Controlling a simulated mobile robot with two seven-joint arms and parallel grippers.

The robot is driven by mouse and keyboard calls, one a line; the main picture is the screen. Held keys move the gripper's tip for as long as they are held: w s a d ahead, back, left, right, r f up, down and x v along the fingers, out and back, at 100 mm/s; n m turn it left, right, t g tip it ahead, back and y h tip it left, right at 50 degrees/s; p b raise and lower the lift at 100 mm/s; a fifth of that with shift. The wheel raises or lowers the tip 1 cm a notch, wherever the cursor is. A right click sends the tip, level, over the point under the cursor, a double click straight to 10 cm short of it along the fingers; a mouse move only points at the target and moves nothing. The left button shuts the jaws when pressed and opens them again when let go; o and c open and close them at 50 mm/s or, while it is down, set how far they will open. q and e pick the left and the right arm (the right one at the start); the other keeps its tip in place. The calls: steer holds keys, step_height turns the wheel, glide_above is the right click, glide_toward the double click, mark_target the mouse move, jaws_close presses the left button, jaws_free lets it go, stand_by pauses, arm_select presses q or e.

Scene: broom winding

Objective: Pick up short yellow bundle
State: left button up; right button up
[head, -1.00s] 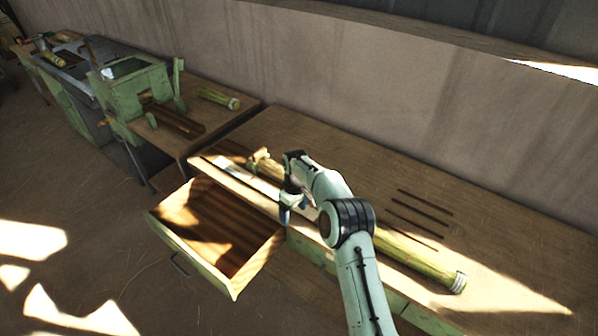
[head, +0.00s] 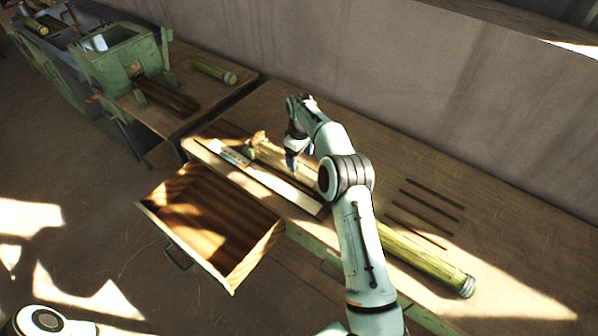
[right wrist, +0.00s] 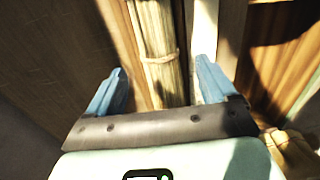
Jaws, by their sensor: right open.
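A pale yellow bundle (head: 272,155) lies along the workbench near its front edge. It shows in the right wrist view (right wrist: 155,35) with a tie band around it. My right gripper (head: 291,158) is just above it, open and empty. In the wrist view the blue fingers (right wrist: 160,70) are spread, with the bundle running between them; I cannot tell how far below it is. A thicker green-yellow bundle (head: 430,264) with a banded end lies further right; my arm hides whether the two join. Another short yellow bundle (head: 214,70) lies on the far table. My left gripper is out of view.
An open wooden drawer (head: 230,267) juts out from the bench front. A long flat pale strip (head: 270,180) lies between bundle and bench edge. Several thin dark rods (head: 432,192) lie at the right. A green machine (head: 118,62) stands on the far table.

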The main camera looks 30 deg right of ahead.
mark_target(299, 168)
steer(key=f, duration=0.6)
steer(key=shift+w+f, duration=0.3)
steer(key=shift+f, duration=0.05)
steer(key=shift+r, duration=0.1)
steer(key=shift+s, duration=0.1)
steer(key=shift+r, duration=0.1)
steer(key=c, duration=1.2)
